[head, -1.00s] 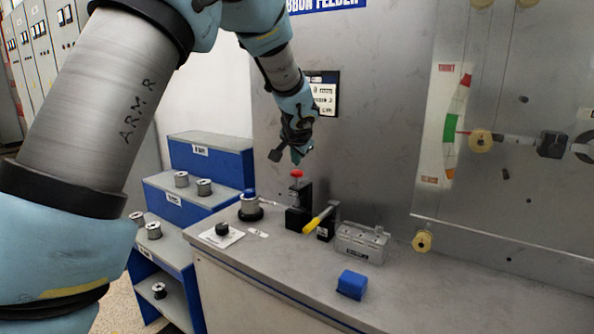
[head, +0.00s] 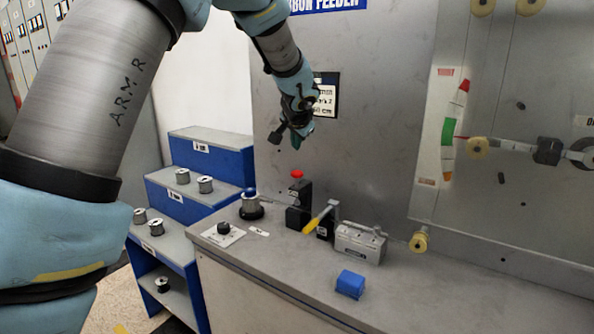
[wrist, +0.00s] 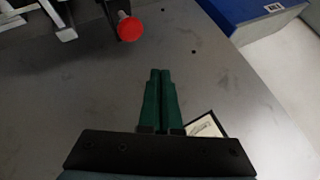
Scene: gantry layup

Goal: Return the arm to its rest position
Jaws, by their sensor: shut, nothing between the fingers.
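My gripper (head: 297,143) hangs above the bench in the head view, in front of the grey feeder panel and higher than the red-knobbed black post. In the wrist view my gripper's green fingers (wrist: 160,75) lie side by side, shut with nothing between them. The red knob (head: 296,174) stands below my gripper and apart from it; it also shows in the wrist view (wrist: 131,29). My arm (head: 95,90) spans the upper left of the head view.
Blue shelves (head: 215,155) with several spools stand left. The bench's right part is clear.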

